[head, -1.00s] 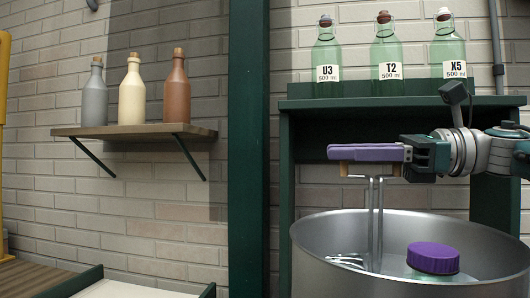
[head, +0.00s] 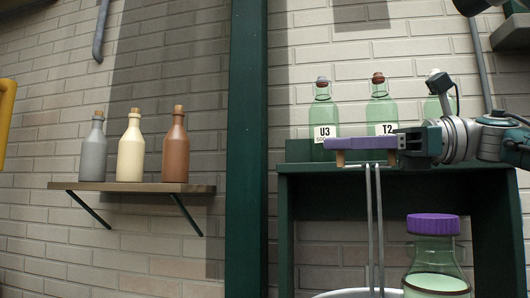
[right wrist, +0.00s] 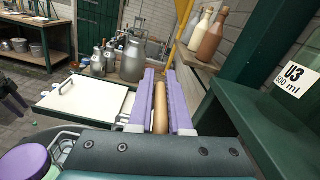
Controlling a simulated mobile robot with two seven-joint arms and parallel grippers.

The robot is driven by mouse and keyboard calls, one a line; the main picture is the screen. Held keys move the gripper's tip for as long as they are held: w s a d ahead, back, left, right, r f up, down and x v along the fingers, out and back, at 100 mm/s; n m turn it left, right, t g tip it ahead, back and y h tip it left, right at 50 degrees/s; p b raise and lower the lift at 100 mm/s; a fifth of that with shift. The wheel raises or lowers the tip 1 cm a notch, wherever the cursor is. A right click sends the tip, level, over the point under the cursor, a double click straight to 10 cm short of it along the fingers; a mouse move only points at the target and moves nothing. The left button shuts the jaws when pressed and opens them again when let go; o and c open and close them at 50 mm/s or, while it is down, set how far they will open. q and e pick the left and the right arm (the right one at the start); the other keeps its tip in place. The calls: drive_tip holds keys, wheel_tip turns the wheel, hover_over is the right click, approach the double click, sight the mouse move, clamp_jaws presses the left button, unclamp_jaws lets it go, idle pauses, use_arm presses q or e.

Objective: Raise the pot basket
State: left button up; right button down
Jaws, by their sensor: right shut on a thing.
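My right gripper (head: 362,143) is shut on the wooden handle of the pot basket, which shows between its purple fingers in the right wrist view (right wrist: 160,108). The basket's wire rods (head: 375,220) hang straight down from the handle. A clear bottle with a purple lid (head: 433,225) and pale green contents stands above the metal pot's rim (head: 350,293). The bottle's lower end and the basket's bottom are out of the frame. The purple lid also shows at the lower left in the right wrist view (right wrist: 25,163).
A green shelf (head: 350,168) behind the handle bears green bottles labelled U3 (head: 325,130) and T2 (head: 383,105), and a third partly hidden by my arm. A wooden wall shelf (head: 130,187) holds three bottles. A green post (head: 246,150) stands between.

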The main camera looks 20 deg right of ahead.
drive_tip(key=shift+r, duration=0.1)
drive_tip(key=c, duration=0.9)
unclamp_jaws()
drive_tip(key=shift+s+d, duration=0.1)
drive_tip(key=shift+d, duration=0.2)
drive_tip(key=b+v, duration=0.2)
drive_tip(key=v, duration=0.7)
drive_tip(key=shift+s+d, duration=0.15)
drive_tip(key=shift+s, duration=0.05)
